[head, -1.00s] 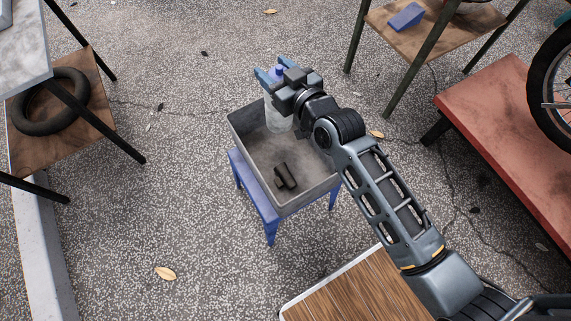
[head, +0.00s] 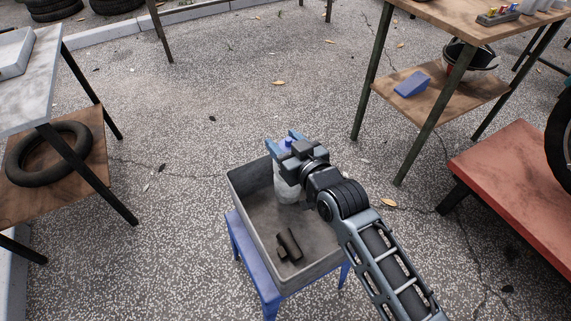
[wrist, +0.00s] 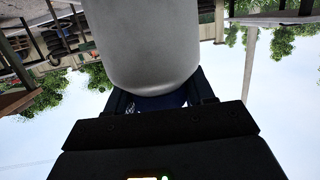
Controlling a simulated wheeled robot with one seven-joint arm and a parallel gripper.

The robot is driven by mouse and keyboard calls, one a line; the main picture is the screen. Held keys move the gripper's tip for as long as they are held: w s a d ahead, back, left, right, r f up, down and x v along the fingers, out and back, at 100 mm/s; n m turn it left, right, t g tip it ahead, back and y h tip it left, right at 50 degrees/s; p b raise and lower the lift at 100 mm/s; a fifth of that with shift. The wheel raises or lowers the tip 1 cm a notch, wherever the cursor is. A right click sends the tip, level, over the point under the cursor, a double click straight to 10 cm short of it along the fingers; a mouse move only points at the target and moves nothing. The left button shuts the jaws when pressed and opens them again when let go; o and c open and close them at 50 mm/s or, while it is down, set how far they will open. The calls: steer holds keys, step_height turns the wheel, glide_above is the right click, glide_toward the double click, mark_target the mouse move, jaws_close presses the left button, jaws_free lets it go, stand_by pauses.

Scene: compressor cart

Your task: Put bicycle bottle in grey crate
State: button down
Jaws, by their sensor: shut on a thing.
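The bicycle bottle (head: 287,188) is pale and translucent with a blue-violet top. My gripper (head: 283,143) is shut on it near the top and holds it roughly upright. In the head view the bottle shows inside the outline of the grey crate (head: 240,192), close to its far end. I cannot tell whether its base touches the crate floor. In the wrist view the bottle (wrist: 150,45) fills the top middle as a pale rounded body between the dark jaws.
The crate stands on a blue stool (head: 240,243). A dark object (head: 288,246) lies in its near part. A red bench (head: 510,180) and a wooden table (head: 440,88) stand to the right. A shelf with a tyre (head: 48,155) is at the left. Paving around the stool is clear.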

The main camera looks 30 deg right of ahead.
steer(key=shift+f+b, duration=0.6)
steer(key=shift+f, duration=1.35)
steer(key=shift+f, duration=0.15)
steer(key=shift+c, duration=2.1)
jaws_free()
steer(key=s+r+p, duration=0.1)
steer(key=s, duration=0.6)
steer(key=shift+s+r, duration=0.2)
steer(key=shift+r, duration=0.15)
